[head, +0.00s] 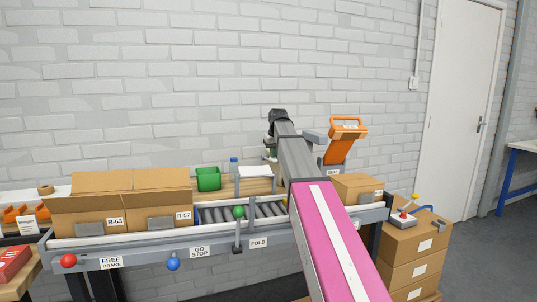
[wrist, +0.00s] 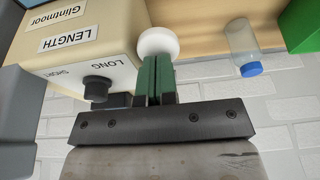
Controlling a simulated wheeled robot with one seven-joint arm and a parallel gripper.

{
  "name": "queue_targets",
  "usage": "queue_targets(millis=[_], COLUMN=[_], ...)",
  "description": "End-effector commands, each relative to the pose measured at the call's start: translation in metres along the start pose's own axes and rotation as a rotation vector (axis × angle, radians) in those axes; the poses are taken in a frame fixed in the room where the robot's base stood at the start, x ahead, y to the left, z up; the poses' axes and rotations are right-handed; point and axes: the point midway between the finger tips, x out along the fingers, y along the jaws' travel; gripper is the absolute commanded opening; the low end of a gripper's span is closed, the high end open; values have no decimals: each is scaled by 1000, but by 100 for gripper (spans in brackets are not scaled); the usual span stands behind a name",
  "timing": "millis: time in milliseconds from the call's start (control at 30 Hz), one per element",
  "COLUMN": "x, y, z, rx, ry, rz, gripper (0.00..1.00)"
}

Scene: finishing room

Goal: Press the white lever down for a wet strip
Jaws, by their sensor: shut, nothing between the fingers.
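The white lever shows as a round white knob (wrist: 158,42) in the wrist view, beside a beige dispenser (wrist: 100,38) marked Glintmoor and LENGTH. The dispenser has a black dial between LONG and SHORT. My gripper (wrist: 157,64) has its green fingers shut and empty. The fingertips overlap the near edge of the white knob in the picture; I cannot tell whether they touch it. In the head view my arm covers the dispenser and lever almost wholly.
A clear bottle with a blue cap (wrist: 250,68) and a green bin (wrist: 302,26) stand to the right in the wrist view. In the head view, open cartons (head: 120,205) sit on the roller conveyor (head: 262,211), and an orange device (head: 345,140) stands right of my arm.

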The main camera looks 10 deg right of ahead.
Motion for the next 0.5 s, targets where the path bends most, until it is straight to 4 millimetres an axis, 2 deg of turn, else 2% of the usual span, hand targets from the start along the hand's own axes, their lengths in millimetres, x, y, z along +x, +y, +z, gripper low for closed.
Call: queue_targets(millis=[500], x=[-31], y=[0], z=[-18], rx=[0], ry=[-1], rz=[0], gripper=[0])
